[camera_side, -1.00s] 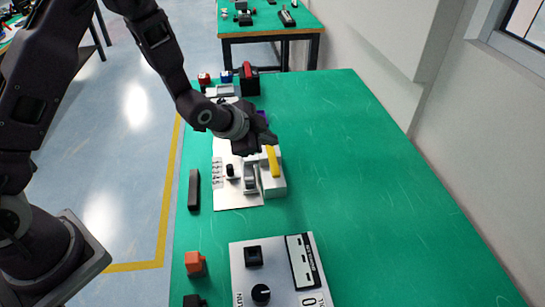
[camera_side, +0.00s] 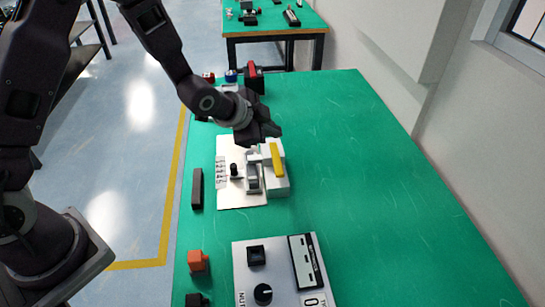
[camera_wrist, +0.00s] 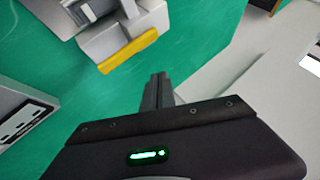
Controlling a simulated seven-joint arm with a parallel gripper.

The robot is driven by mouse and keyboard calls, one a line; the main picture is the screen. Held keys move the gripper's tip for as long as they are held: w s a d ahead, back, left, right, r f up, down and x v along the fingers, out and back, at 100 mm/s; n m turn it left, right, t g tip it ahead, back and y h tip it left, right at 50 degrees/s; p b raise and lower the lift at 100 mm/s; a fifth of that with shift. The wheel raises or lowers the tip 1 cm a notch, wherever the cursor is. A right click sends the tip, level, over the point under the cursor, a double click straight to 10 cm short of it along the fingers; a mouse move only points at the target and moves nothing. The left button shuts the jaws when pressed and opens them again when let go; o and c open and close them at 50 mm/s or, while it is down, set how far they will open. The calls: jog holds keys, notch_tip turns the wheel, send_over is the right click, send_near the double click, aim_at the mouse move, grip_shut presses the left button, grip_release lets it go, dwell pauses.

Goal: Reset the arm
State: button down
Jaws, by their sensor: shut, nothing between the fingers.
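My gripper (camera_side: 270,131) is shut and empty in the side view. It is above the far end of a small white conveyor unit (camera_side: 274,185) with a yellow bar (camera_side: 277,160) on top. In the wrist view my gripper's fingers (camera_wrist: 158,80) are together with nothing between them. The white unit (camera_wrist: 105,40) and its yellow bar (camera_wrist: 128,53) show beyond them, apart from the fingertips. My arm reaches in from the upper left in the side view.
A control box (camera_side: 250,285) with a black knob stands at the front of the green table (camera_side: 370,200). An orange block (camera_side: 198,262) and a dark bar (camera_side: 197,189) lie along the left edge. A red-and-black item (camera_side: 253,77) stands behind. The table's right side is clear.

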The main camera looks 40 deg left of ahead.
jog(key=s+a+r+n+g+y, duration=0.1)
jog(key=s+a+r+n, duration=0.15)
jog(key=s+r, duration=0.5)
jog(key=s+a+r+n, duration=0.2)
jog(key=s+r+n, duration=0.2)
jog(key=s+r, duration=0.35)
jog(key=s+a+r+n+g, duration=0.1)
jog(key=s+n, duration=0.3)
jog(key=s, duration=1.4)
jog(key=shift+s+r+g, duration=0.2)
jog(key=shift+r+g, duration=0.5)
jog(key=shift+r, duration=0.15)
